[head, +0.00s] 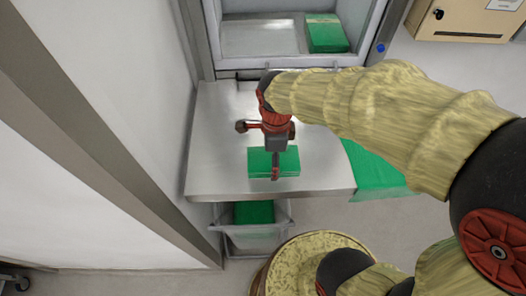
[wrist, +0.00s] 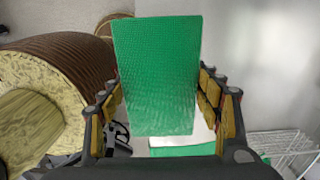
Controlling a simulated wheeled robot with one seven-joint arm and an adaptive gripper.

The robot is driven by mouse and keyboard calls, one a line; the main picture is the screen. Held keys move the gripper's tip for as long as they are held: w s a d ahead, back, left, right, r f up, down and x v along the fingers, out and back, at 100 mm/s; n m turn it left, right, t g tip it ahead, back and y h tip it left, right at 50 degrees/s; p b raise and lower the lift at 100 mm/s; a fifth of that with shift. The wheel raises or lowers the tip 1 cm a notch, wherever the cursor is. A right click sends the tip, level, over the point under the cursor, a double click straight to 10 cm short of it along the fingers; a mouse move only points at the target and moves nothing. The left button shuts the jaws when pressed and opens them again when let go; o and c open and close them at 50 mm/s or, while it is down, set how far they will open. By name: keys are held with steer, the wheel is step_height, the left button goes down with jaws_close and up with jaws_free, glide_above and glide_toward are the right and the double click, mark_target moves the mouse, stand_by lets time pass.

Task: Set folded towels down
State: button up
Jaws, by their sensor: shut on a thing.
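My gripper (head: 275,172) is shut on a green folded towel (head: 258,160), a flat block over the front part of the steel table (head: 222,165). The towel fills the middle of the wrist view (wrist: 158,75), between the padded fingers. I cannot tell whether it touches the table top. Another green folded towel (head: 326,34) lies at the right inside the open pass-through chamber (head: 259,38) behind the table.
A wire-sided bin (head: 258,236) with green cloth (head: 254,212) stands below the table's front edge. More green material (head: 375,172) shows right of the table. A wall (head: 120,70) closes the left side. The table's left part is clear.

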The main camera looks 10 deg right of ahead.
steer(key=w+a+f, duration=0.1)
steer(key=w+f, duration=0.3)
steer(key=w+a+f, duration=0.1)
steer(key=w+f, duration=0.1)
steer(key=shift+a+p, duration=0.35)
steer(key=shift+w+a+f, duration=0.2)
steer(key=shift+w+f, duration=0.25)
steer(key=shift+f, duration=0.05)
steer(key=shift+w+f, duration=0.1)
steer(key=shift+f, duration=1.55)
steer(key=shift+f, duration=0.1)
steer(key=o, duration=1.2)
